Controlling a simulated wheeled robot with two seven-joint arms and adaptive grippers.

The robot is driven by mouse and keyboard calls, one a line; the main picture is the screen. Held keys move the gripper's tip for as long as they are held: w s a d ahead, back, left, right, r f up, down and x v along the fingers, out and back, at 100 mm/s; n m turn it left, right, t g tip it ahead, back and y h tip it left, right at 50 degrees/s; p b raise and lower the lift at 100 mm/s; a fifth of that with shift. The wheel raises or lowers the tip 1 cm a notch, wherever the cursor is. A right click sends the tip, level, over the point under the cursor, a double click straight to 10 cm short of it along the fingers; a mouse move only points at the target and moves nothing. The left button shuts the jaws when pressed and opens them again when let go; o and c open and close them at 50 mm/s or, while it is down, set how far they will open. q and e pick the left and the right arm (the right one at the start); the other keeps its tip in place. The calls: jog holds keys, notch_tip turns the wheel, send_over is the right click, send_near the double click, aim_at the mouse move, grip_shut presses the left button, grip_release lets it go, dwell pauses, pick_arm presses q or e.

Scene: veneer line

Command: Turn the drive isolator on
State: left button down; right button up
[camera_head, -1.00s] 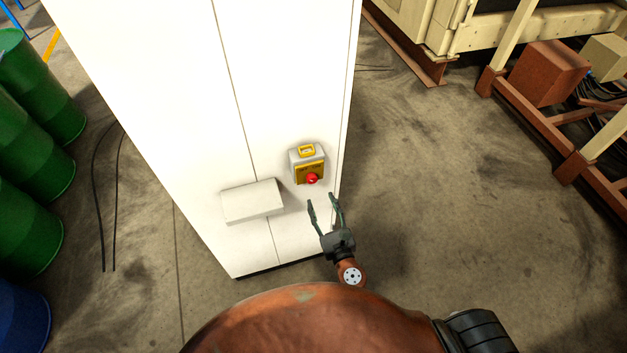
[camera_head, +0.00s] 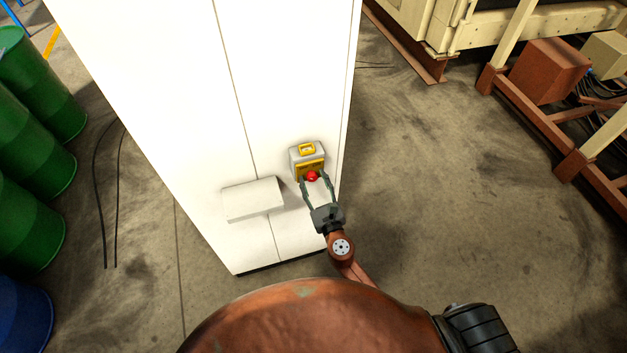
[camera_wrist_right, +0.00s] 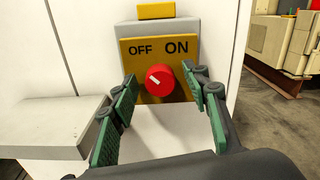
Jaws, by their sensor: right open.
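The drive isolator (camera_head: 309,157) is a grey box with a yellow plate on the front of a white cabinet (camera_head: 280,90). In the right wrist view its yellow plate (camera_wrist_right: 158,50) reads OFF at left and ON at right. Its red round knob (camera_wrist_right: 160,80) has a white mark that slants toward the upper left, on the OFF side. The knob also shows in the head view (camera_head: 312,176). My right gripper (camera_head: 316,178) is open, its fingers on either side of the knob. In the wrist view gaps show between knob and both fingers (camera_wrist_right: 160,95). My left gripper is not in view.
A pale box-like ledge (camera_head: 252,200) juts from the cabinet just left of the isolator. Green drums (camera_head: 35,150) stand at far left. Machinery with a rusty frame (camera_head: 545,135) is at right. The floor right of the cabinet is clear.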

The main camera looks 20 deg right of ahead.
jog(key=c, duration=1.2)
jog(key=shift+o, duration=0.2)
jog(key=m+b, duration=0.1)
jog(key=m, duration=0.3)
jog(key=shift+f+m+b, duration=0.1)
jog(key=shift+m+b, duration=0.3)
jog(key=m+b, duration=0.1)
jog(key=m, duration=0.3)
jog(key=m+b, duration=0.1)
jog(key=m, duration=0.4)
jog(key=shift+d, duration=0.1)
jog(key=shift+m+b, duration=0.55)
jog(key=shift+m, duration=1.55)
jog(key=o, duration=1.2)
jog(key=shift+c, duration=0.2)
